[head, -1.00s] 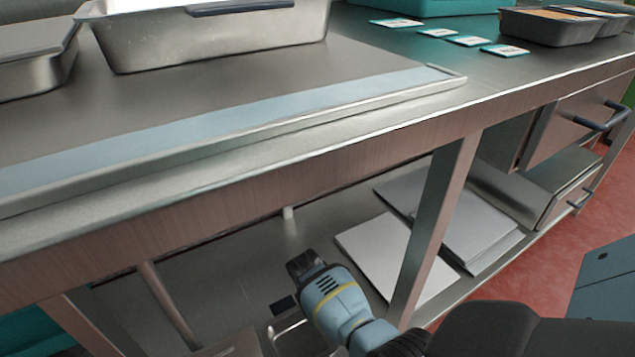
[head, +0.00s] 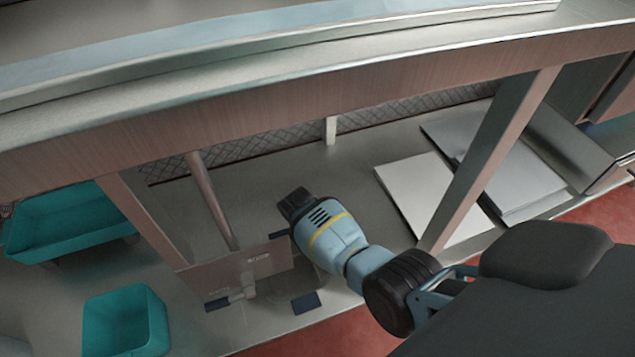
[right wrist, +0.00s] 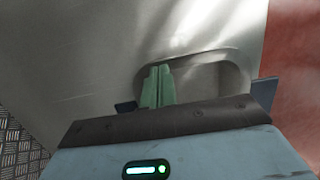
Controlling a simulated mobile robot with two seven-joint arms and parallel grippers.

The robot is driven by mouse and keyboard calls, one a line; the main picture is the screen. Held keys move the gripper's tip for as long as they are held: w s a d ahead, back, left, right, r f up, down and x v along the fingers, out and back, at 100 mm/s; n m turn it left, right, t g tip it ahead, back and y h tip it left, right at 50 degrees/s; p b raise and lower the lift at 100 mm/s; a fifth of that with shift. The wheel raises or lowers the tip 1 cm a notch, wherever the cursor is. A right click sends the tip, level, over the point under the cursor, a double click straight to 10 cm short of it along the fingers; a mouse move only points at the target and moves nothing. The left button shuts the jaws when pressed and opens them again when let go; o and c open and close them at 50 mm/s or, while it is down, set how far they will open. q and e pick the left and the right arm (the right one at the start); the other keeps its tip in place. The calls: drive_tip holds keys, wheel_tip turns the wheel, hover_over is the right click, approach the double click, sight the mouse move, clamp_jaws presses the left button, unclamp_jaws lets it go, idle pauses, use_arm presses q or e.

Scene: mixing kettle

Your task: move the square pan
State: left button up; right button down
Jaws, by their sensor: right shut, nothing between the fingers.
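A small grey metal pan (head: 316,283) with dark blue tab handles sits on the lower shelf under the counter. In the head view my right gripper (head: 292,203) and its wrist cover much of it. In the right wrist view the pan (right wrist: 212,76) shows as a shallow rounded rectangle, with a dark tab on each side. My right gripper's green fingers (right wrist: 158,86) are together and empty, appearing over the pan's left part. I cannot tell whether they touch it. My left gripper is not in view.
Teal bins (head: 125,320) stand on the shelf at left. A brown labelled panel (head: 240,275) is just left of the pan. White boards (head: 430,195) lie to the right, beside a table leg (head: 492,160). The counter edge (head: 300,80) runs above.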

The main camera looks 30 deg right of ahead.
drive_tip(key=shift+s+a+f, duration=0.3)
drive_tip(key=shift+s+f, duration=0.05)
drive_tip(key=shift+s, duration=0.05)
drive_tip(key=shift+w+d+r+p, duration=0.1)
drive_tip(key=shift+r+p, duration=0.2)
drive_tip(key=shift+r, duration=0.1)
drive_tip(key=shift+w+d+r+p, duration=0.1)
drive_tip(key=shift+r+p, duration=0.2)
drive_tip(key=shift+r, duration=0.1)
